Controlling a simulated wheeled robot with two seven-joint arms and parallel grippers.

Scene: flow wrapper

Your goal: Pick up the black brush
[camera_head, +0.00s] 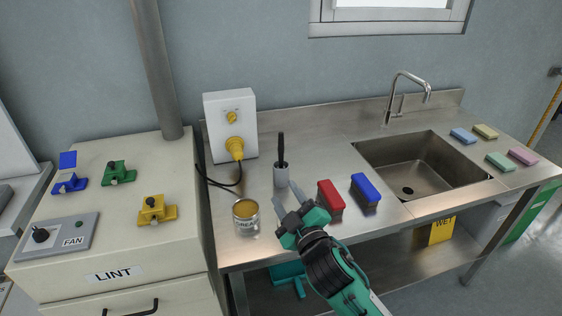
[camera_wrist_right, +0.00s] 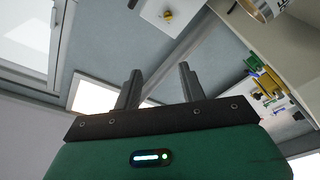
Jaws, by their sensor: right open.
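The black brush (camera_head: 281,148) stands upright in a small grey cup (camera_head: 281,176) on the steel counter, in the middle of the head view. My right gripper (camera_head: 284,194) is open, with its two fingers pointing up the picture toward the cup. Nothing shows between the fingers, and I cannot tell how far they are from the cup. In the right wrist view the open, empty fingers (camera_wrist_right: 158,77) show, but I do not make out the brush there. The brush's lower end is hidden in the cup. My left gripper is not in view.
An open can (camera_head: 246,222) stands left of the gripper. A red block (camera_head: 331,197) and a blue block (camera_head: 366,188) lie to its right. A white box (camera_head: 229,108) with a yellow plug and black cable stands behind. The sink (camera_head: 410,178) is farther right.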

